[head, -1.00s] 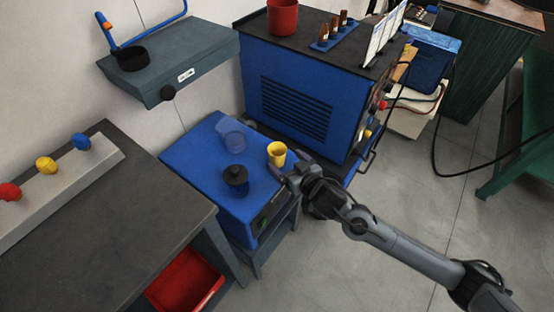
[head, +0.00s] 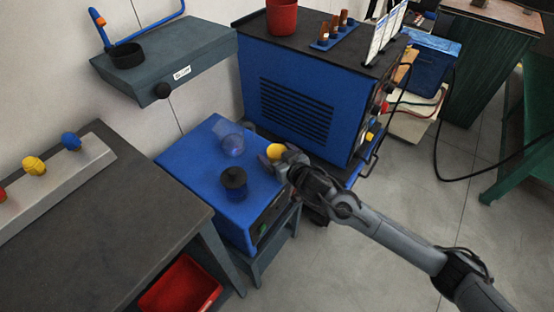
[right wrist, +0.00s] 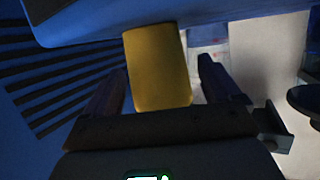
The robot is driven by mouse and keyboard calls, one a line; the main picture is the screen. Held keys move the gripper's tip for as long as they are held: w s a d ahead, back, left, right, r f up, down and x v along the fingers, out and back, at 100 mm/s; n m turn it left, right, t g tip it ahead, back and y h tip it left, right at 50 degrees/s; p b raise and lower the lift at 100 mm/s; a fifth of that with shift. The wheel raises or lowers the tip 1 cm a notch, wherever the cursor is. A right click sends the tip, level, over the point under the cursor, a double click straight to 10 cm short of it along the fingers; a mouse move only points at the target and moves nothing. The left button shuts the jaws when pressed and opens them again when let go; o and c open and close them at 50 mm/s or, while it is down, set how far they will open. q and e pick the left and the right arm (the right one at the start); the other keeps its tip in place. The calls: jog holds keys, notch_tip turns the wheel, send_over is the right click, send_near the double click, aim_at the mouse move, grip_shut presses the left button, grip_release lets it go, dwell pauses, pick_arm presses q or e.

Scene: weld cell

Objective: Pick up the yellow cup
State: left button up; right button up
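The yellow cup (head: 275,151) stands on top of the blue box (head: 200,160), near its right edge. My right gripper (head: 279,159) is at the cup, and its fingers partly cover it in the head view. In the right wrist view the cup (right wrist: 158,68) is between the two open fingers of the gripper (right wrist: 163,72). A gap shows between the cup and the right-hand finger; the left-hand finger is close to the cup, and I cannot tell if it touches. My left gripper is not in view.
A dark bench (head: 110,210) is at left.

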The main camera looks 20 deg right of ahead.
jog(key=c, duration=0.7)
jog(key=shift+c, duration=1)
jog(key=shift+r, duration=0.1)
